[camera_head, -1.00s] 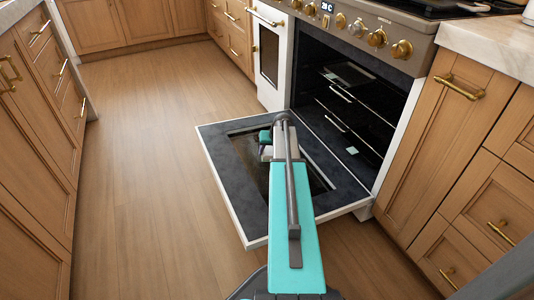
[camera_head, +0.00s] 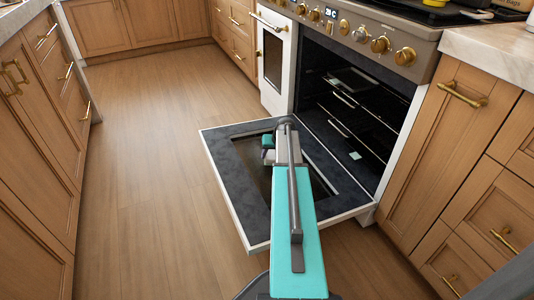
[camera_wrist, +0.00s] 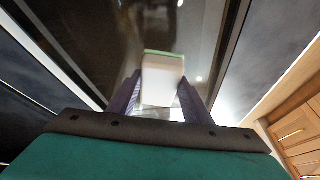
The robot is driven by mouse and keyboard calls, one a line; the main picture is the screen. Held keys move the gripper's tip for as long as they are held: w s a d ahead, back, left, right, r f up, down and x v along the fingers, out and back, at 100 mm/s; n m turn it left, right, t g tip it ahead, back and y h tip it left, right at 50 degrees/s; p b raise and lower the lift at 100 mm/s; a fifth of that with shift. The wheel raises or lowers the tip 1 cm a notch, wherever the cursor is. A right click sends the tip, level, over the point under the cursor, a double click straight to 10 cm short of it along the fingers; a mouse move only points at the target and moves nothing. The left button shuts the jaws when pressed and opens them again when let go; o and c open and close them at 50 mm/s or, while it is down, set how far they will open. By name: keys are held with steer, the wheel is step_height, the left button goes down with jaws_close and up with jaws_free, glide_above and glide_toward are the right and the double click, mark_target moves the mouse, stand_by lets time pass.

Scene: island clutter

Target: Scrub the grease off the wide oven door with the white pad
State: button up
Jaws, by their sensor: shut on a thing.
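The wide oven door (camera_head: 228,165) is folded down flat in front of the open oven, its dark inner face and glass pane facing up. In the wrist view my gripper (camera_wrist: 160,92) is shut on the white pad (camera_wrist: 162,84), which has a thin green layer at its far edge. The pad is over the door's glass (camera_wrist: 120,40); I cannot tell whether it touches. Faint brownish smears and bright reflections show on the glass. In the head view my arm hides the gripper tips and the pad.
The oven cavity (camera_head: 350,105) with wire racks stands open behind the door. A narrower white oven door (camera_head: 273,58) to its left is shut. Wooden cabinets (camera_head: 455,150) stand close on the right, others on the left. The wooden floor (camera_head: 150,150) is clear.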

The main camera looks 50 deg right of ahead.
steer(key=shift+s+a, duration=0.2)
steer(key=shift+s, duration=0.4)
steer(key=shift+f, duration=0.4)
stand_by(0.8)
steer(key=shift+w, duration=0.1)
steer(key=shift+w+d+p, duration=0.35)
steer(key=shift+w+p, duration=0.05)
steer(key=shift+w, duration=0.5)
steer(key=shift+w+d+p, duration=0.35)
steer(key=shift+w, duration=0.55)
steer(key=shift+p, duration=0.3)
steer(key=shift+s, duration=0.15)
steer(key=shift+s+a+p, duration=0.2)
steer(key=shift+s+a, duration=0.2)
steer(key=shift+s, duration=0.5)
steer(key=shift+s+a+p, duration=0.15)
steer(key=shift+s+a, duration=0.2)
steer(key=shift+s, duration=0.5)
steer(key=shift+r, duration=0.15)
